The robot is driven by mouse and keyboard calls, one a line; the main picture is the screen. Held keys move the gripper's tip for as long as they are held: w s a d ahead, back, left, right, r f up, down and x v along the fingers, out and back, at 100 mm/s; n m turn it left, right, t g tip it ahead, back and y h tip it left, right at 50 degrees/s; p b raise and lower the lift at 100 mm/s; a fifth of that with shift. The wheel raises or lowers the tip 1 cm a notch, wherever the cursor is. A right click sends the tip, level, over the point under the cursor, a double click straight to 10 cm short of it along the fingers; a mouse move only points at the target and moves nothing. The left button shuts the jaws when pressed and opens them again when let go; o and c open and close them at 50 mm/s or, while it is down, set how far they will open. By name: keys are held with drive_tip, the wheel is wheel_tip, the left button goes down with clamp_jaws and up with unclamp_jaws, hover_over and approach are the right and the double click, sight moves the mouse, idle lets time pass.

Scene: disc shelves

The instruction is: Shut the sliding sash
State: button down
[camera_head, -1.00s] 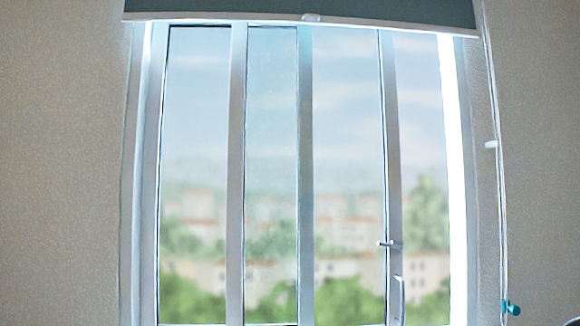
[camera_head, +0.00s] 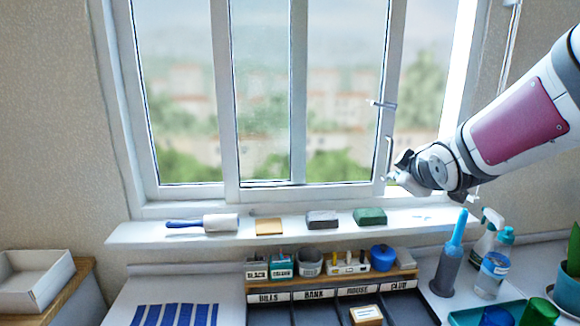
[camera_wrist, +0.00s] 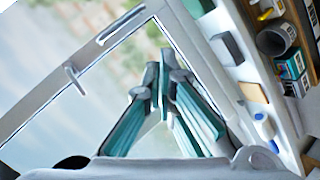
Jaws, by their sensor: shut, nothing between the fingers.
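The sliding sash (camera_head: 232,100) is a white-framed pane, and its right stile stands left of the window's right jamb, with a gap between. On that stile are a small latch (camera_head: 380,104) and a vertical pull handle (camera_head: 388,155). My gripper (camera_head: 390,178) is at the lower end of the handle in the head view; contact cannot be told. In the wrist view my gripper (camera_wrist: 160,72) has its fingers together and empty. There the pull handle (camera_wrist: 122,25) lies above left of the fingertips, and the latch (camera_wrist: 75,78) farther left; both look apart from the fingers.
The sill (camera_head: 150,232) below holds a roller (camera_head: 220,223), a yellow block (camera_head: 268,226), a grey block (camera_head: 322,219) and a green block (camera_head: 370,216). A desk organizer (camera_head: 300,294), spray bottle (camera_head: 487,240) and blue-topped tool (camera_head: 450,255) stand below. A blind cord hangs right.

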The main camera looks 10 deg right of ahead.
drive_tip(key=w+d+f+n+t+y, duration=0.1)
drive_tip(key=w+f+n+t+y, duration=0.15)
drive_tip(key=w, duration=0.55)
drive_tip(key=w+d+f+n+t+y+b, duration=0.1)
drive_tip(key=w+f+n, duration=0.25)
drive_tip(key=w, duration=0.55)
drive_tip(key=w+d+f+n+t+y, duration=0.15)
drive_tip(key=w+n, duration=0.25)
drive_tip(key=w, duration=0.4)
drive_tip(key=shift+s+d+t, duration=0.15)
drive_tip(key=shift+s+d, duration=0.2)
drive_tip(key=shift+d, duration=0.5)
drive_tip(key=shift+s+d+t, duration=0.15)
drive_tip(key=shift+s+d, duration=0.2)
drive_tip(key=shift+d, duration=0.5)
